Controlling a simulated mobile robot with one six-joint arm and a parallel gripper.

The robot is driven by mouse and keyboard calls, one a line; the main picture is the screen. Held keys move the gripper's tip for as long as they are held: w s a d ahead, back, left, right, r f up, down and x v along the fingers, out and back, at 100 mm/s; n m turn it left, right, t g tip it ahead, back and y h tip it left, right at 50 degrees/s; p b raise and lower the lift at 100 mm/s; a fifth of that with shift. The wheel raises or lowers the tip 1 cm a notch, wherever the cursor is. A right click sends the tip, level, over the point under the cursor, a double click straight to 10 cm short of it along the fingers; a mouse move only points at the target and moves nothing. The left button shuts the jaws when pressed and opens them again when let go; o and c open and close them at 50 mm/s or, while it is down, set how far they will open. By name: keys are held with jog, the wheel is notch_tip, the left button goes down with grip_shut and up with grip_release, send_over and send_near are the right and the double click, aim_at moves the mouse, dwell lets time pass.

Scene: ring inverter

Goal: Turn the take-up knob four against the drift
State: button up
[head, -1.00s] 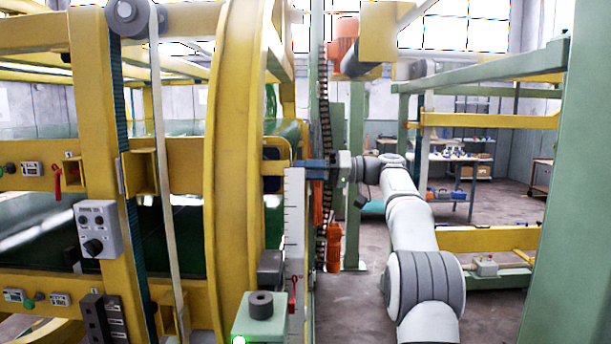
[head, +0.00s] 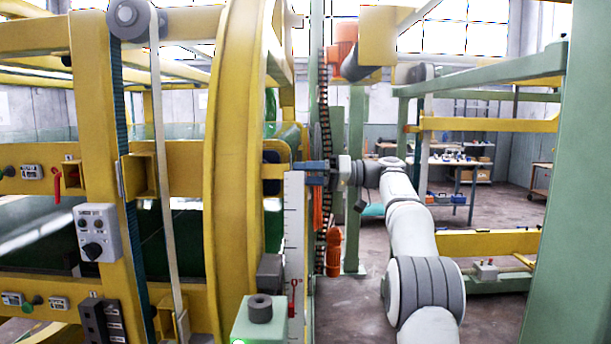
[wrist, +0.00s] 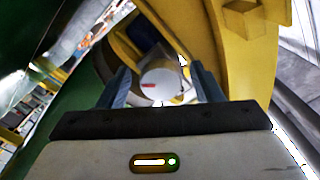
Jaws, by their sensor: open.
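A round pale grey knob face (wrist: 160,84) with a short red mark shows in the wrist view. It sits between the two blue-grey fingers of my gripper (wrist: 163,74), with gaps visible beside it. Its number cannot be read. In the head view my gripper (head: 303,167) reaches left toward the yellow frame, just right of the big yellow ring (head: 232,170). The knob is not clear there. My gripper is open, and I see no firm contact with the knob.
A white graduated scale (head: 294,250) stands upright just below my gripper. A green box (head: 252,325) with a dark round piece on top is at the bottom. A dark chain (head: 325,130) hangs behind my gripper. Open floor (head: 345,310) lies right of the ring.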

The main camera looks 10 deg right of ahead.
jog(key=s+d, duration=0.1)
jog(key=d, duration=0.6)
jog(key=shift+s+d+p, duration=0.25)
jog(key=shift+d+p, duration=0.05)
jog(key=shift+p, duration=0.1)
